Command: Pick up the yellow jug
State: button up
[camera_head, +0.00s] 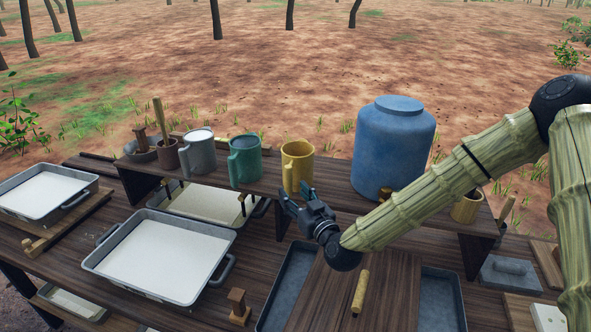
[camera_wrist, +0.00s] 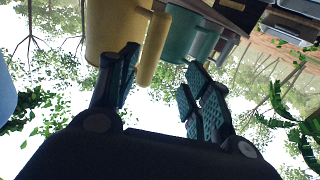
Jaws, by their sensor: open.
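The yellow jug (camera_head: 297,163) stands upright on the raised shelf, between the green jug (camera_head: 245,160) and the blue barrel. Its handle is on its left side, facing toward me. My gripper (camera_head: 293,200) is open and empty, just in front of the yellow jug's lower part. In the wrist view the picture is turned over; the yellow jug (camera_wrist: 112,32) and its handle (camera_wrist: 153,50) show beyond the open fingers (camera_wrist: 160,85), with the handle lying between their directions. I see no finger touching the jug.
A grey jug (camera_head: 199,153) stands left of the green one. The large blue barrel (camera_head: 392,148) is close on the right. The raised shelf (camera_head: 334,192) has its front edge near my gripper. White-filled trays (camera_head: 228,262) sit on the lower table.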

aim_at(290, 186)
jog(key=w, duration=0.1)
jog(key=w+f, duration=0.1)
jog(key=w+p, duration=0.1)
jog(key=w, duration=0.1)
jog(key=shift+w+a+f, duration=0.1)
jog(key=shift+a+f, duration=0.15)
jog(key=shift+f, duration=0.1)
jog(key=shift+w+a+r+p, duration=0.1)
jog(key=shift+w+p, duration=0.3)
jog(key=shift+p, duration=0.05)
jog(key=shift+w+a+r+p, duration=0.35)
jog(key=shift+p, duration=0.25)
jog(key=shift+w+a+f, duration=0.2)
jog(key=shift+w+f, duration=0.05)
jog(key=shift+w, duration=0.25)
jog(key=shift+w+a+f, duration=0.15)
jog(key=shift+w+f, duration=0.05)
jog(key=shift+w, duration=0.25)
jog(key=shift+s+r, duration=0.15)
jog(key=shift+s, duration=0.1)
jog(key=shift+c, duration=1.2)
jog(key=shift+w, duration=0.1)
jog(key=c, duration=0.7)
grip_shut()
